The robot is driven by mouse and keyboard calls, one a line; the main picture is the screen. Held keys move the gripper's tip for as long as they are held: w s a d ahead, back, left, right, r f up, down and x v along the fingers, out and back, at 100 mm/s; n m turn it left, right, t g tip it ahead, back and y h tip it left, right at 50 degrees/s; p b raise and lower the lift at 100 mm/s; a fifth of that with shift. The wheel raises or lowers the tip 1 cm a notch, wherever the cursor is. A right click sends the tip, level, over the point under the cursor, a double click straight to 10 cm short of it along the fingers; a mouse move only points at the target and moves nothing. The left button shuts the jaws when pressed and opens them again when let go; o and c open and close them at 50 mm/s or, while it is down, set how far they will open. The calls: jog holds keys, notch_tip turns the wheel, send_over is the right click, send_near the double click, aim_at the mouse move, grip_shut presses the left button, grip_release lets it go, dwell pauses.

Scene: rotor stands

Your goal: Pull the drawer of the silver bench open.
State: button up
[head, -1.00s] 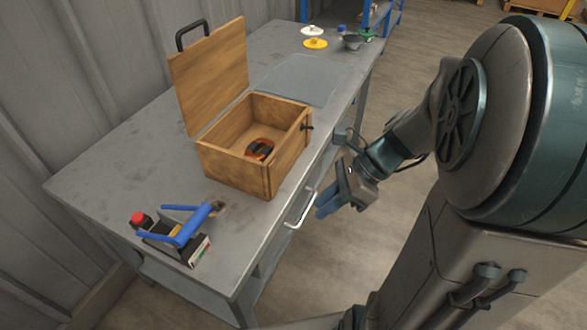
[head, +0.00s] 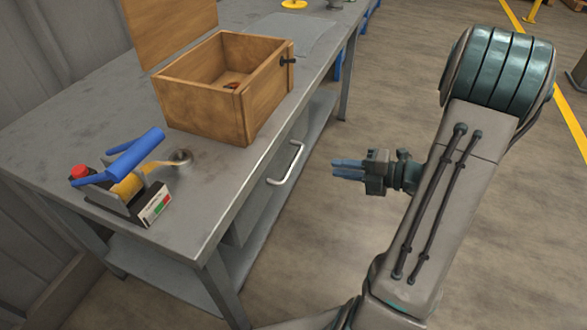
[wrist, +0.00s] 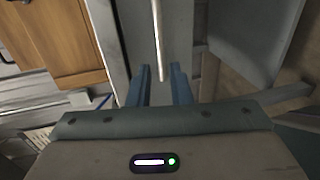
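The silver bench (head: 75,130) is a grey metal table running from the lower left to the back. Its drawer front (head: 262,190) is under the top on the side facing my arm, and looks closed. The drawer has a pale bar handle (head: 287,163). My gripper (head: 336,169) has blue fingers and is to the right of the handle, pointing at it with a clear gap. In the wrist view, my gripper (wrist: 161,72) is open and empty. The handle (wrist: 158,40) shows there as a light bar ahead, in line with the finger gap.
An open wooden box (head: 205,105) stands on the bench with its lid up and a small orange-and-black item inside. A tape dispenser (head: 130,190) with a blue handle is near the front left. A lower shelf (head: 165,275) runs beneath the bench.

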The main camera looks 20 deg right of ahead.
aim_at(293, 161)
jog(key=b+x, duration=0.4)
jog(key=x, duration=0.9)
jog(key=shift+a+b, duration=0.1)
jog(key=shift+b, duration=0.2)
jog(key=shift+r, duration=0.1)
grip_shut()
